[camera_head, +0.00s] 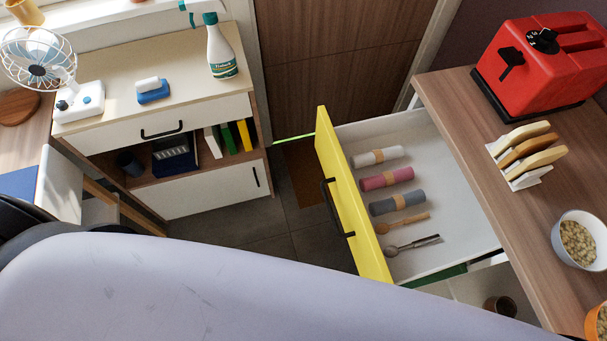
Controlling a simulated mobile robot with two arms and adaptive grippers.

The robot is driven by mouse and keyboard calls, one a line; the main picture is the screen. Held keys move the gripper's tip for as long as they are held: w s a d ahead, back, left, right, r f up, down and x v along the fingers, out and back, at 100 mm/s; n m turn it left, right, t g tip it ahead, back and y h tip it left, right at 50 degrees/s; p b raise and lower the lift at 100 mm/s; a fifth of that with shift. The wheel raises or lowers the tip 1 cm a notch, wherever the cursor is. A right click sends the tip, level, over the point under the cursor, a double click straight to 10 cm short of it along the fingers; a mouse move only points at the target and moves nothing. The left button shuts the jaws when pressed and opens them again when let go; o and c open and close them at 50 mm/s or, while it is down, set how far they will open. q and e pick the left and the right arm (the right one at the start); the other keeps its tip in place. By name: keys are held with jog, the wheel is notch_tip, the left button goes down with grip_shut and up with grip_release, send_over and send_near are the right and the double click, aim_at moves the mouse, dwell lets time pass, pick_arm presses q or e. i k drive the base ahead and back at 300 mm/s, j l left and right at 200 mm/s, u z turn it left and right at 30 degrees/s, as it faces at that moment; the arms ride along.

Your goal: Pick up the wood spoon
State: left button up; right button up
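The wood spoon (402,223) lies in the open drawer with the yellow front (345,200). Its round bowl end is near the yellow front and its handle points right. A metal utensil (412,244) lies just below it in the picture, apart from it. A grey roll with a tan band (397,202) lies just above it. Neither of my grippers is in view. My own light-coloured body covers the lower part of the picture.
A pink roll (387,179) and a white roll (377,156) lie further back in the drawer. A red toaster (540,62), a rack with bread slices (525,150) and a bowl (580,240) stand on the wooden counter (455,92). Dark floor is clear left of the drawer.

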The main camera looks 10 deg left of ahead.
aim_at(404, 223)
jog(key=z, duration=0.8)
